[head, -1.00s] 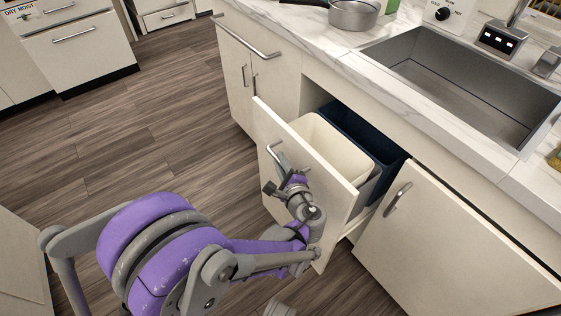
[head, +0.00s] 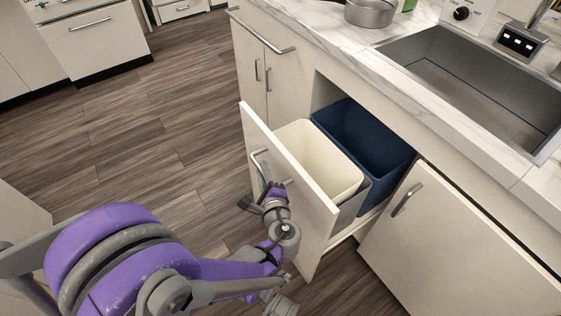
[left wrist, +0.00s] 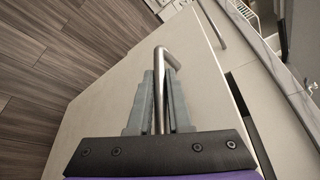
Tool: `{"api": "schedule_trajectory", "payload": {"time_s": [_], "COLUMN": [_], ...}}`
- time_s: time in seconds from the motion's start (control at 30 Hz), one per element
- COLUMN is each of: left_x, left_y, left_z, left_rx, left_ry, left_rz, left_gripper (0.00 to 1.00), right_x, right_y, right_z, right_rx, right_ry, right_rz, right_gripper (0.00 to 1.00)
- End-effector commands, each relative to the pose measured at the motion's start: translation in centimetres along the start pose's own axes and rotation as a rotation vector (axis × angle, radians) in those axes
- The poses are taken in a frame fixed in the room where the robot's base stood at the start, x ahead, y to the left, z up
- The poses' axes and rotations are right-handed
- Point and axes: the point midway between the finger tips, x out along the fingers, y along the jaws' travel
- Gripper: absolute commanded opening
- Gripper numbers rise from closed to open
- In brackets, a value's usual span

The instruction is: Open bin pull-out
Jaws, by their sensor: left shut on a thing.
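The bin pull-out (head: 318,205) stands well out from the cabinet under the counter, with its cream front panel facing my arm. Inside it are a cream bin (head: 322,150) and a dark blue bin (head: 368,138) behind it. The pull-out's metal bar handle (head: 258,160) is on the outer face of the front panel. My left gripper (head: 265,190) is at the handle. In the left wrist view its two grey fingers (left wrist: 158,105) are shut on the handle (left wrist: 169,58), one on each side of the bar. My right gripper is not in view.
A cabinet door with a handle (head: 405,200) stands to the right of the pull-out. The marble counter (head: 345,62) holds a sink (head: 470,85) and a metal pot (head: 370,12). The wood floor (head: 150,150) to the left is clear.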

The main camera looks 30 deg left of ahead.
Motion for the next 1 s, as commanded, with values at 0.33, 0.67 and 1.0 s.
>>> {"api": "schedule_trajectory", "payload": {"time_s": [0.33,0.67,1.0], "left_x": [-1.9,-2.5,-2.5], "left_y": [3.4,4.3,4.3], "left_z": [4.7,5.9,5.9], "left_rx": [-0.002,-0.001,-0.001], "left_ry": [-0.001,0.001,0.002], "left_rz": [0.001,0.000,0.000], "left_gripper": [0.00,0.00,0.28], "right_x": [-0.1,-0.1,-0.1], "right_y": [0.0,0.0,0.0], "right_z": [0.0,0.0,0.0], "right_rx": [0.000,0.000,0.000], "right_ry": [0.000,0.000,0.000], "right_rz": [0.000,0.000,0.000], "right_gripper": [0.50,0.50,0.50]}}
